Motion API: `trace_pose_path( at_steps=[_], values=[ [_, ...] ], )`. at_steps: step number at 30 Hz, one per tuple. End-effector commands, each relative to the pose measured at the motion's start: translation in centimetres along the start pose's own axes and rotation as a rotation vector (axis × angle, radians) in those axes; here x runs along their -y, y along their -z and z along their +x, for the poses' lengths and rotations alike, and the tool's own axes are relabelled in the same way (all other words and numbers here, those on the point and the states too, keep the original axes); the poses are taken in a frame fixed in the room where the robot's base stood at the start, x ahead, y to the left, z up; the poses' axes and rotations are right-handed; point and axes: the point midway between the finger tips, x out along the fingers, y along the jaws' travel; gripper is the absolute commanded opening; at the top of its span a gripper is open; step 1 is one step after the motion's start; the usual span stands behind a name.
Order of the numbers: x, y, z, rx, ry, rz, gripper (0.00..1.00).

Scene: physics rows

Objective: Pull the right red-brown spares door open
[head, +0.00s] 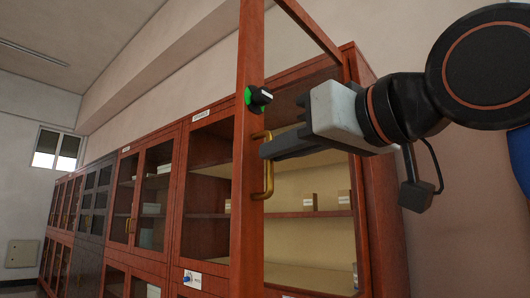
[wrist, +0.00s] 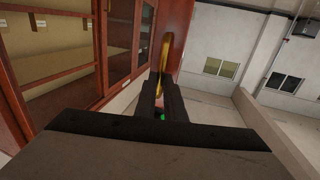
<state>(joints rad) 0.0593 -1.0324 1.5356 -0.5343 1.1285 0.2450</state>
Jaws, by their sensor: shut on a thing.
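The right red-brown spares door (head: 247,210) stands swung out from its cabinet in the head view, its free upright close to me and its top rail running back to the right side. A brass bar handle (head: 269,182) is on that upright. My gripper (head: 268,150) reaches in from the right and is shut on the handle. In the wrist view the dark fingers (wrist: 160,95) close around the brass handle (wrist: 166,52), with the door (wrist: 178,28) just behind it. The exact finger contact is partly hidden.
Inside the cabinet, small boxes (head: 310,201) sit on a shelf. A black knob with a green ring (head: 257,96) is on the door above the handle. A row of closed glass-fronted cabinets (head: 150,195) runs left. A pale wall (head: 440,230) is at right.

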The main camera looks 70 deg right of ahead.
Motion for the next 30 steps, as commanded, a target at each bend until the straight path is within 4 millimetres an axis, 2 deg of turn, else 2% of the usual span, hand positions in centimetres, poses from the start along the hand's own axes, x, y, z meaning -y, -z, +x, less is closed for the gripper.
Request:
trace_pose_path(
  at_steps=[12,13,15,25,30],
  values=[
    [-0.1,0.2,-0.3,-0.007,0.005,0.0,0.0],
    [-0.1,0.2,-0.3,-0.007,0.005,0.0,0.16],
    [-0.1,0.2,-0.3,-0.006,0.005,0.0,0.28],
    [-0.1,0.1,-0.5,-0.002,0.004,0.001,0.28],
    [-0.2,0.1,-2.2,-0.003,0.002,0.003,0.28]
  ],
)
